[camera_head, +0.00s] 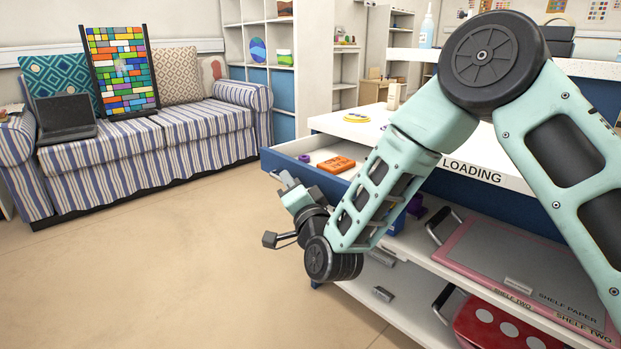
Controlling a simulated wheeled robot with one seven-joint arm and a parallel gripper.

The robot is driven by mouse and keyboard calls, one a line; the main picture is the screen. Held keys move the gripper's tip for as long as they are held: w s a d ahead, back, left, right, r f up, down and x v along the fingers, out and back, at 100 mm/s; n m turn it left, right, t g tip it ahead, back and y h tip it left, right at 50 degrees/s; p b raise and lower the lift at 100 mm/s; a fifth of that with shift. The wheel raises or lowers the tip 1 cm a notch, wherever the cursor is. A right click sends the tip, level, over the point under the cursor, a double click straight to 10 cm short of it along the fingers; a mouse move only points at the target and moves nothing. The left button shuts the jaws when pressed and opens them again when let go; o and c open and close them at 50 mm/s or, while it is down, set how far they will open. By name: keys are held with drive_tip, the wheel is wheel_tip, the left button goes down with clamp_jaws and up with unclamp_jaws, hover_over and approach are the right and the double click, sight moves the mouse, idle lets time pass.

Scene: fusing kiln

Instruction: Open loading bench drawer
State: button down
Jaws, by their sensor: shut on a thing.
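The loading bench (340,122) has a white top and the word LOADING on its edge. Its drawer (272,162), white inside with a blue front, stands pulled out toward the left, so its contents show. An orange object (336,164) and a small purple object (304,158) lie in it. My gripper (287,182) is at the outside of the drawer front, shut on what appears to be the drawer handle. The wrist and forearm hide much of the handle, the jaws and the drawer's right part.
Below are open shelves with a pink-edged board (520,262), a red dotted case (500,325) and small grey pieces (382,294). A striped sofa (170,135) with a laptop (66,118) and a coloured panel (122,70) stands left. The floor between is clear.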

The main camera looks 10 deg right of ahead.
drive_tip(key=shift+s+a, duration=0.8)
drive_tip(key=shift+a, duration=0.25)
drive_tip(key=c, duration=1.8)
unclamp_jaws()
drive_tip(key=shift+o, duration=0.2)
drive_tip(key=b+v, duration=0.3)
drive_tip(key=v, duration=1.4)
drive_tip(key=shift+s, duration=0.15)
